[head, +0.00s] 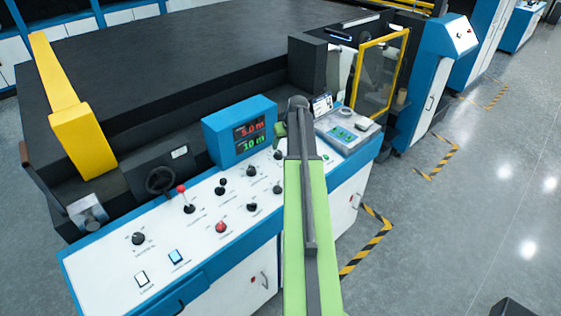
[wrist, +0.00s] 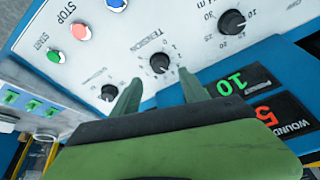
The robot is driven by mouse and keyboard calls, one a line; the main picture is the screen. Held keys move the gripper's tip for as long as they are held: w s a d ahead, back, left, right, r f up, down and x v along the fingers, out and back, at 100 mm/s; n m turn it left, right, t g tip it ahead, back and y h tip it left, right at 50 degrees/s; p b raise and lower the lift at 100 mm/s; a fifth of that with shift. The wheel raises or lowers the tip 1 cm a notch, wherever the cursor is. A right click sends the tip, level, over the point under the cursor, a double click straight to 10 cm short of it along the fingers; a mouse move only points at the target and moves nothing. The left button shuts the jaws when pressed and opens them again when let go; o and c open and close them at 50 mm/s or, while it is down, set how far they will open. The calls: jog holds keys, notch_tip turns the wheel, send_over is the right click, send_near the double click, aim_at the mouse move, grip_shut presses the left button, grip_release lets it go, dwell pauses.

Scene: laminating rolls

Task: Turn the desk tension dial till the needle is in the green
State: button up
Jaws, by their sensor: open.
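The tension dial (wrist: 160,63) is a black knob with a white pointer mark on a white panel, with TENSION printed beside it, in the wrist view. My gripper (wrist: 158,77) is open, its two green fingers pointing toward the dial, one on each side in the picture. I cannot tell whether they touch the knob. In the head view my arm covers part of the desk (head: 205,262), and I cannot make out the tension dial there. No needle or green band can be made out in either view.
A larger dial with numbers (wrist: 231,21) and a digital display (wrist: 236,82) are near the tension dial. A small knob (wrist: 109,92) and start, blue and stop buttons (wrist: 81,31) are also close. A red-topped lever (head: 184,198) stands farther left on the desk.

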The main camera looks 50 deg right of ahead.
aim_at(279, 153)
jog(key=b+x, duration=0.5)
jog(key=x, duration=0.2)
jog(key=shift+f, duration=0.25)
jog(key=shift+r, duration=0.15)
jog(key=shift+c, duration=0.3)
grip_shut()
